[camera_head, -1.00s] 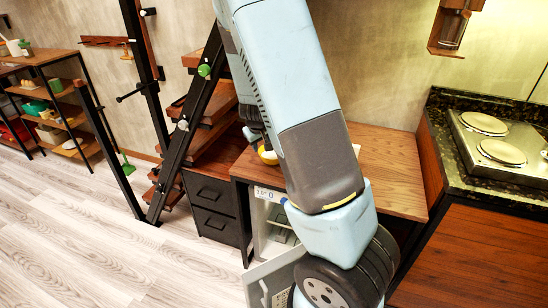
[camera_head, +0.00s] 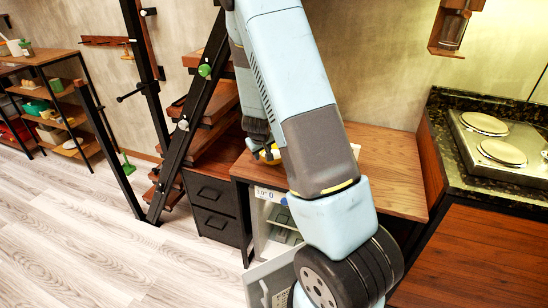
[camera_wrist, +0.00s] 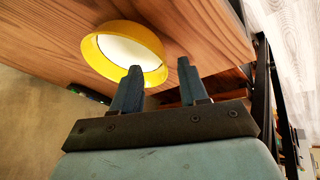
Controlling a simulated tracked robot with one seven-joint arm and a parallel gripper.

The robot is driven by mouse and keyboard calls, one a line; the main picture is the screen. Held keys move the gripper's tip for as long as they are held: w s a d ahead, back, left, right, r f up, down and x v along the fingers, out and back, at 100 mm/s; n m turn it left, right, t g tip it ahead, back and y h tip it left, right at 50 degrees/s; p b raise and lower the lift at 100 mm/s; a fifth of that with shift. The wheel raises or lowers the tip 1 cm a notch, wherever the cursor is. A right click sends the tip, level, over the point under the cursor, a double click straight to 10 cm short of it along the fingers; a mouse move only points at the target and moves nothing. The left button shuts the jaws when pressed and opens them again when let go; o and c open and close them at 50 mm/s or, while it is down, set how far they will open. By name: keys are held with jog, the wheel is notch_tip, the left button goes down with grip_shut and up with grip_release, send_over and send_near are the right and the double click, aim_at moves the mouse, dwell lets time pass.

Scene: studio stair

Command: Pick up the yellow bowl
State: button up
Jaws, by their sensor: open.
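The yellow bowl (camera_wrist: 90,53) sits upright on the wooden counter (camera_wrist: 215,25), its white inside showing in the wrist view. In the head view only a small part of the bowl (camera_head: 275,153) shows, the rest hidden behind my arm. My gripper (camera_wrist: 157,66) is open and empty, its two dark fingers apart. One fingertip overlaps the bowl's near rim in the wrist view, and the other is just outside it. I cannot tell whether either touches it. In the head view my gripper (camera_head: 264,150) is at the counter's left part, by the bowl.
A staircase with a black rail (camera_head: 185,125) stands left of the counter (camera_head: 395,165). Below the counter are black drawers (camera_head: 210,190) and an open small fridge (camera_head: 280,235). A stove (camera_head: 505,145) is at the right. The counter's right part is clear.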

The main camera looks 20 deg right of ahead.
jog(key=shift+x, duration=2.1)
jog(key=shift+s, duration=0.1)
grip_shut()
